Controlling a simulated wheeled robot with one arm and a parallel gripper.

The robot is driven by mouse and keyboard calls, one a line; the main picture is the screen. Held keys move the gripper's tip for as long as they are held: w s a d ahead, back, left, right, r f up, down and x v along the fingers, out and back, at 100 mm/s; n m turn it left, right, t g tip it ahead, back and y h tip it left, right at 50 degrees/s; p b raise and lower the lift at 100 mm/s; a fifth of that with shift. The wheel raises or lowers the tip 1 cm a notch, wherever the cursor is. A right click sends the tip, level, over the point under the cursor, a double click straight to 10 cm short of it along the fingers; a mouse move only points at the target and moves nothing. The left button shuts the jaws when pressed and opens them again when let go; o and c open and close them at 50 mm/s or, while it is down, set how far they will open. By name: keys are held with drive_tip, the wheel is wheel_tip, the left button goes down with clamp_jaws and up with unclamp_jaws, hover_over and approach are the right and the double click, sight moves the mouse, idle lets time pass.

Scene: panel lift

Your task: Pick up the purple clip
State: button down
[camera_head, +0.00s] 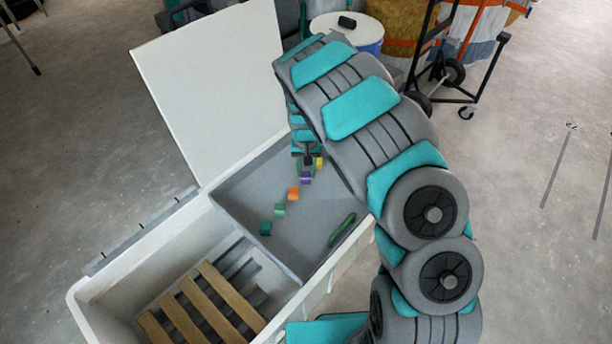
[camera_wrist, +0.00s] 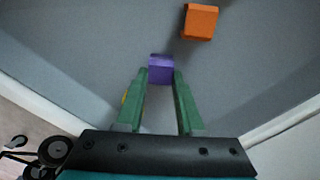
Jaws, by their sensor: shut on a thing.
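The purple clip (camera_wrist: 160,70) is a small block between the green fingertips of my gripper (camera_wrist: 160,84) in the wrist view. My gripper is shut on it, with a finger on each side. In the head view the purple clip (camera_head: 306,178) shows small below my gripper (camera_head: 306,170), over the grey tray (camera_head: 330,220) in the white chest. Whether it still touches the tray floor I cannot tell.
An orange clip (camera_head: 293,194) lies near the purple one; it also shows in the wrist view (camera_wrist: 200,22). A green clip (camera_head: 279,210), a teal clip (camera_head: 265,228) and a yellow clip (camera_head: 320,163) are in line. A green loop (camera_head: 342,230) lies at right. The white lid (camera_head: 215,85) stands open.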

sight(306, 175)
drive_tip(key=shift+r, duration=0.15)
drive_tip(key=shift+r, duration=0.5)
drive_tip(key=shift+s+r, duration=0.15)
drive_tip(key=shift+r, duration=0.45)
drive_tip(key=shift+s+r, duration=0.15)
drive_tip(key=shift+r, duration=0.45)
drive_tip(key=s, duration=0.5)
drive_tip(key=s+r+b, duration=0.1)
drive_tip(key=s, duration=0.4)
drive_tip(key=s+d+b, duration=0.1)
drive_tip(key=s, duration=0.4)
drive_tip(key=shift+s+r, duration=0.15)
drive_tip(key=shift+a, duration=0.1)
